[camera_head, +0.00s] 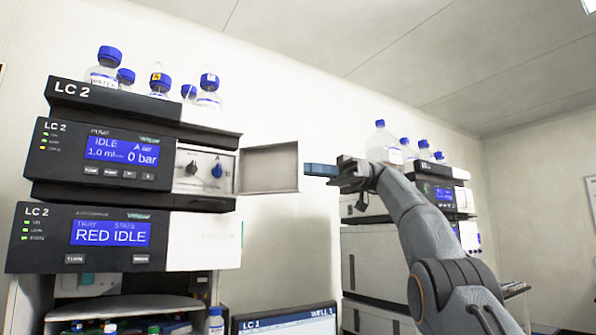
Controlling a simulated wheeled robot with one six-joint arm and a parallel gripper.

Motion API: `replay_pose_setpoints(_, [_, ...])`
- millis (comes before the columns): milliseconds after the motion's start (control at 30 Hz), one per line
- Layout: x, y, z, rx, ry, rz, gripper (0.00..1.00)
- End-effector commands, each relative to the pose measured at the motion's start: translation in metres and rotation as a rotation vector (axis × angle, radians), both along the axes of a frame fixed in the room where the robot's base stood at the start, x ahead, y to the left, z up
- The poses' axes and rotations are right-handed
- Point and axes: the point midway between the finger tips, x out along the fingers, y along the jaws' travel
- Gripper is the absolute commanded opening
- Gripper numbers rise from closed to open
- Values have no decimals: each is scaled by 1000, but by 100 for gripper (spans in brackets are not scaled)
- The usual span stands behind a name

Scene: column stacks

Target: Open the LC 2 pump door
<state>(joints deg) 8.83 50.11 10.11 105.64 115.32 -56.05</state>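The LC 2 pump module (60,165) is in the upper part of the left stack, with a blue display reading IDLE and 0 bar. Its pump door (270,168) stands swung out to the right, and a bay with dark and blue knobs (204,172) is exposed. My gripper (312,169) is just right of the door's free edge, with blue fingertips pointing left at it.
The LC 2 autosampler (90,240) sits below the pump, showing RED IDLE. Blue-capped bottles (208,90) stand on top of the stack. A second stack (370,255) is behind my arm at right. A monitor (285,322) is at the bottom middle.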

Motion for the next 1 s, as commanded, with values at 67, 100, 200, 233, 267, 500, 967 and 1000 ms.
replay_pose_setpoints(67, [0,0,-1,5,-5,1,0])
replay_pose_setpoints(100, [-1,-1,-1,5,-5,3,0])
replay_pose_setpoints(200, [-2,-2,-2,3,-5,4,0])
replay_pose_setpoints(233, [-2,-2,-2,3,-4,5,0])
replay_pose_setpoints(267, [-2,-2,-2,3,-4,5,0])
replay_pose_setpoints(500, [-1,-2,-2,1,-4,5,0])
replay_pose_setpoints(967, [-2,-4,-1,3,-6,4,24])
replay_pose_setpoints(1000, [-2,-4,-1,3,-6,4,24])
